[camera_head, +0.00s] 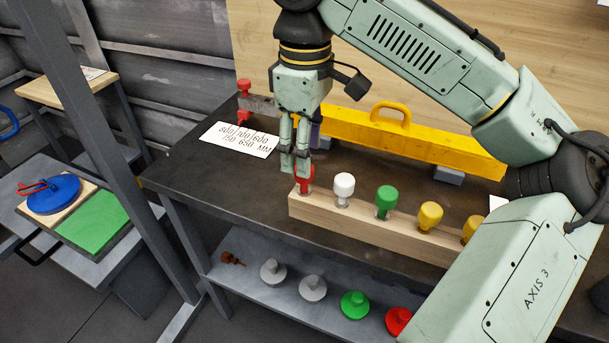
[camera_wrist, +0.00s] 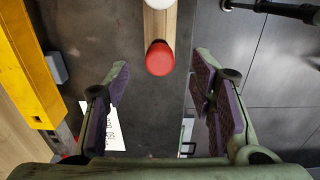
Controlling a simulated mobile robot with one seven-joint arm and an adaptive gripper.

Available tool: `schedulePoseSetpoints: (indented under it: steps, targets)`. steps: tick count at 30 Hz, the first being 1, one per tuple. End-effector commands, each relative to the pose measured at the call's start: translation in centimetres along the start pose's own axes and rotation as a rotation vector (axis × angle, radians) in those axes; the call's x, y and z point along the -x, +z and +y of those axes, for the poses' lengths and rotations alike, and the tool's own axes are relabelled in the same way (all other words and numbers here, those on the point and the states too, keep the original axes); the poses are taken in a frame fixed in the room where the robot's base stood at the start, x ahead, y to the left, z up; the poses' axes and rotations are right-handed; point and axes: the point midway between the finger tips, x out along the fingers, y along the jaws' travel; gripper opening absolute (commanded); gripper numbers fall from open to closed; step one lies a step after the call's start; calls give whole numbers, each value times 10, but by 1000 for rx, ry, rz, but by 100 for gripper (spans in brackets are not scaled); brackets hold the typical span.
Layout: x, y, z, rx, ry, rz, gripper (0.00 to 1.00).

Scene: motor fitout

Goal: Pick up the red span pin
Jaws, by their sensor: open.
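The red span pin (camera_head: 306,180) stands upright at the left end of a wooden rack (camera_head: 352,217), partly hidden behind my fingers in the head view. In the wrist view its round red top (camera_wrist: 160,59) sits at the rack's near end, between and slightly beyond my fingertips. My gripper (camera_head: 295,166) is open and empty, pointing down at the pin. Its two fingers show wide apart in the wrist view (camera_wrist: 163,75), with a visible gap on both sides of the pin. I cannot tell exactly how high the fingertips are.
White (camera_head: 343,186), green (camera_head: 386,200) and yellow (camera_head: 430,214) pins stand farther along the rack. A yellow beam (camera_head: 400,137) with a handle lies behind it. A white number card (camera_head: 239,139) lies left on the dark bench (camera_head: 185,172). Several knobbed pieces sit on the lower shelf (camera_head: 250,300).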

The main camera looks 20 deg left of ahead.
Motion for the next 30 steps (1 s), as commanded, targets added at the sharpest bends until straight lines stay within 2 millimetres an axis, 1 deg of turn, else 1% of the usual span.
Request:
schedulePoseSetpoints:
  steps: [2, 7, 10, 13, 19, 30]
  targets:
    - [-6, 0, 0, -2, -1, -1, 50]
    - [-33, -1, 0, -1, -1, -3, 50]
    - [-44, -2, 0, 0, 0, -2, 50]
    - [-49, -2, 0, 0, 1, 1, 50]
    - [-50, -2, 0, 0, 1, 1, 50]
    - [-50, -2, 0, 0, 1, 1, 25]
